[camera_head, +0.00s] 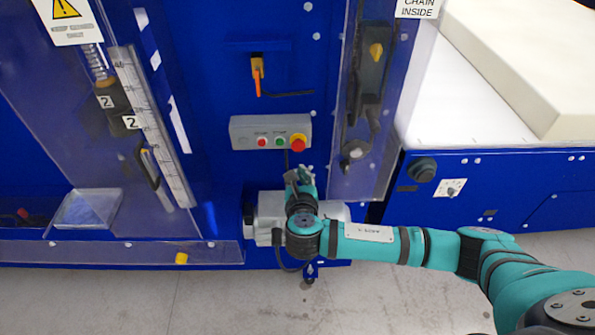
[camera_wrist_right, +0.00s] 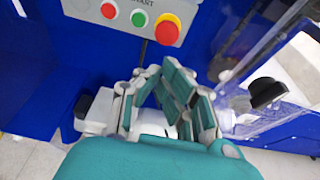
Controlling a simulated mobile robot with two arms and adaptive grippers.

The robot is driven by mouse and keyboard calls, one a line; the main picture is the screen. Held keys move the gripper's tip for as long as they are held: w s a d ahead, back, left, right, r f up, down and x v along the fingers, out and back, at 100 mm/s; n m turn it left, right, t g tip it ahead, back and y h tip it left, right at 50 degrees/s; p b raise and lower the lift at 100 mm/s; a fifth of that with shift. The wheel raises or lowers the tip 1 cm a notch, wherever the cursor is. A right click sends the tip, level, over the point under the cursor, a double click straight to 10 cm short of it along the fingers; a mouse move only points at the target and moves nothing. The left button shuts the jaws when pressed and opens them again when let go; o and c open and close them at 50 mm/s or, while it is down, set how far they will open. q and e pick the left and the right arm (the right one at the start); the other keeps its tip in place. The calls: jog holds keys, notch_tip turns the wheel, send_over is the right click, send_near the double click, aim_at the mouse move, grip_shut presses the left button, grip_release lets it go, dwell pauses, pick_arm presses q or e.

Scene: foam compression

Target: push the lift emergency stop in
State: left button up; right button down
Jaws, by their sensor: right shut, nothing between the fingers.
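The lift emergency stop is a red mushroom button on a yellow collar (camera_head: 298,143), at the right end of a grey control box (camera_head: 245,133) on the blue machine. In the right wrist view the emergency stop (camera_wrist_right: 168,30) is at the top, just beyond the fingertips. My right gripper (camera_head: 303,172) is shut and empty, a little below the button and apart from it in the picture. In the right wrist view its fingertips (camera_wrist_right: 160,70) come together below the box. Whether the button is in or out I cannot tell. My left gripper is not in view.
A red button (camera_head: 262,142) and a green button (camera_head: 280,142) sit left of the stop on the same box. A clear guard panel (camera_head: 345,185) stands to the right. An orange-handled switch (camera_head: 257,70) is above. A foam block (camera_head: 525,60) lies at the right.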

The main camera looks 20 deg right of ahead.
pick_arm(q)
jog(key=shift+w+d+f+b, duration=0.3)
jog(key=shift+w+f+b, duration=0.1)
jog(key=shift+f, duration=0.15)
pick_arm(e)
jog(key=v, duration=0.5)
jog(key=shift+s+a+r, duration=0.1)
jog(key=shift+s+a, duration=0.05)
jog(key=shift+s, duration=0.15)
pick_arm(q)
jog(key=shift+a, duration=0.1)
